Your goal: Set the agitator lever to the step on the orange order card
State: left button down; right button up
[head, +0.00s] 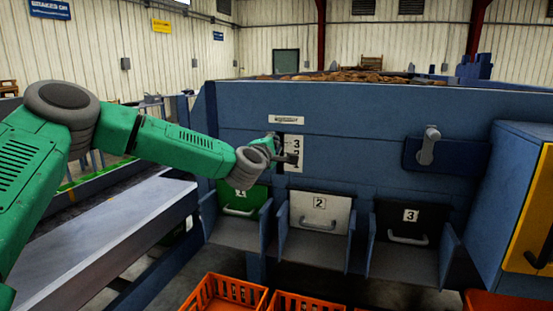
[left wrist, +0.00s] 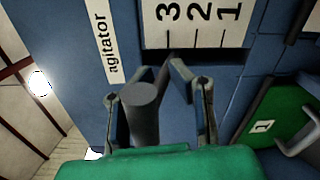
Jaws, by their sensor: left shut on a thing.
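The agitator lever (left wrist: 145,98) is a dark grey rod with a round end, standing out of a slot beside a white scale plate (left wrist: 195,22) marked 3, 2, 1. My left gripper (left wrist: 163,74) is shut on the lever. In the left wrist view the lever's base appears beside the 3 mark. In the head view my left gripper (head: 279,154) covers part of the slot, and the scale (head: 296,144) shows just right of it. An "agitator" label (left wrist: 107,42) is beside the slot. I see no orange order card. My right gripper is out of view.
Below the blue panel (head: 350,108) are three numbered chutes with green, white (head: 320,213) and black flaps. Orange crates (head: 226,295) stand beneath. A grey handle (head: 429,145) is at right, near a blue cabinet with a yellow door (head: 530,215).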

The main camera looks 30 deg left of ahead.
pick_arm(q)
jog(key=shift+w+a+r, duration=0.1)
jog(key=shift+a+r, duration=0.1)
jog(key=shift+r, duration=0.3)
jog(key=shift+w+a+r, duration=0.1)
jog(key=shift+a+r, duration=0.05)
jog(key=shift+r, duration=0.35)
jog(key=c, duration=1.6)
grip_release()
jog(key=shift+o, duration=0.2)
jog(key=shift+a+f, duration=0.35)
jog(key=shift+f, duration=0.1)
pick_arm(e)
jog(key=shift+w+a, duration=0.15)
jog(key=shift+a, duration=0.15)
pick_arm(q)
jog(key=shift+d, duration=0.15)
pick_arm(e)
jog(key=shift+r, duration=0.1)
